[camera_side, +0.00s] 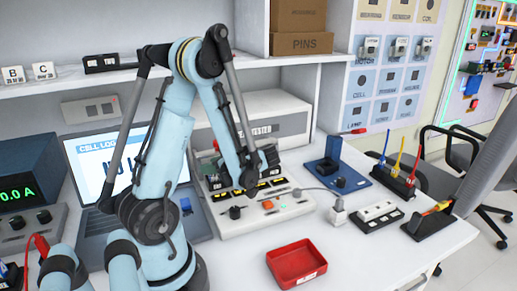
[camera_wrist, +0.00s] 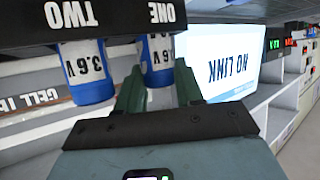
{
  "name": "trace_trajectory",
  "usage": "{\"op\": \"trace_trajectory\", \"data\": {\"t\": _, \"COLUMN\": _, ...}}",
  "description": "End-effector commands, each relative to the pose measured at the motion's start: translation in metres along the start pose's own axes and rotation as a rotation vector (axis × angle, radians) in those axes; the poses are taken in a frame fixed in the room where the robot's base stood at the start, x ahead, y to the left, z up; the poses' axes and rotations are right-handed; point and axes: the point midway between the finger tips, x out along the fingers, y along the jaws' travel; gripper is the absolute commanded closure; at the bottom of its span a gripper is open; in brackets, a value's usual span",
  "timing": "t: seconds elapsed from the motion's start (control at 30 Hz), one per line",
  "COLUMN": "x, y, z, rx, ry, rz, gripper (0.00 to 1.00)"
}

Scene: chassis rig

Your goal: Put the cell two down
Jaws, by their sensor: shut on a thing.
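In the wrist view two blue-and-white cells marked 3.6 V appear upside down below a dark holder (camera_wrist: 25,30). One cell (camera_wrist: 88,70) is at the label TWO, and the other cell (camera_wrist: 156,58) is at the label ONE. My gripper (camera_wrist: 158,88) has its green fingers on both sides of the cell at ONE and is shut on it. The cell at TWO is beside the left finger, outside the grip. In the side view my gripper (camera_side: 250,185) is low over the tester panel (camera_side: 270,215); the cell in it is hidden there.
A laptop (camera_side: 95,165) stands left of the tester, behind my arm. A red tray (camera_side: 296,263) lies at the front. A blue stand (camera_side: 335,165), a white-topped block (camera_side: 378,215) and tool holders (camera_side: 397,180) are to the right. Some bench around the red tray is clear.

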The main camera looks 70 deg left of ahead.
Motion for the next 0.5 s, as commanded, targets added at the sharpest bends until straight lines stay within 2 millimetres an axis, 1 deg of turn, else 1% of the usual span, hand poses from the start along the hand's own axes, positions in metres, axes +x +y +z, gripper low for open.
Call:
{"op": "trace_trajectory", "data": {"t": 0.13, "x": 0.0014, "y": 0.0002, "z": 0.0027, "rx": 0.000, "ry": 0.001, "rz": 0.000, "gripper": 1.00}}
{"op": "trace_trajectory", "data": {"t": 0.17, "x": 0.0012, "y": 0.0002, "z": 0.0024, "rx": 0.000, "ry": 0.000, "rz": 0.000, "gripper": 0.59}}
{"op": "trace_trajectory", "data": {"t": 0.3, "x": 0.0011, "y": 0.0001, "z": 0.0023, "rx": 0.000, "ry": 0.000, "rz": 0.000, "gripper": 0.38}}
{"op": "trace_trajectory", "data": {"t": 0.5, "x": 0.0011, "y": 0.0002, "z": 0.0023, "rx": 0.000, "ry": 0.000, "rz": 0.000, "gripper": 0.38}}
